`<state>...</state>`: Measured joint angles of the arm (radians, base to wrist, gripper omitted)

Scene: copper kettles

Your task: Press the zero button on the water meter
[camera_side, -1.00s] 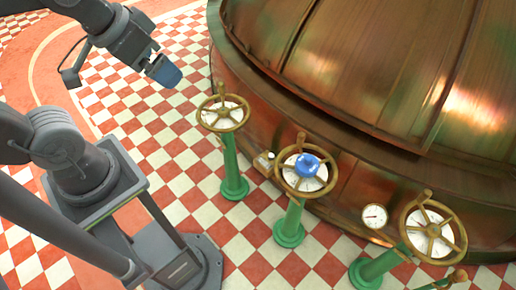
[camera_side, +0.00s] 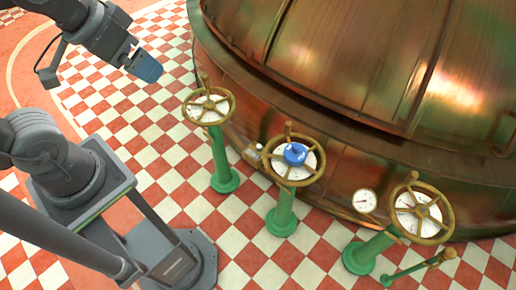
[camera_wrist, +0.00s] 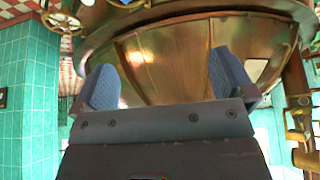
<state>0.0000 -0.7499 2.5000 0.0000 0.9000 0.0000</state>
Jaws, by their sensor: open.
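My gripper (camera_side: 146,67) is at the upper left of the side view, in the air above the checkered floor, left of the copper kettle (camera_side: 330,110) and apart from the handwheels. In the wrist view its two blue fingers (camera_wrist: 165,80) stand wide apart with nothing between them. A small brass-and-white device (camera_side: 253,154) sits low at the kettle's wall, between the left and middle wheels; it may be the water meter, but it is too small to tell. I cannot make out a zero button.
A round white gauge (camera_side: 364,200) is near the right one. Checkered floor (camera_side: 150,130) below my gripper is clear.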

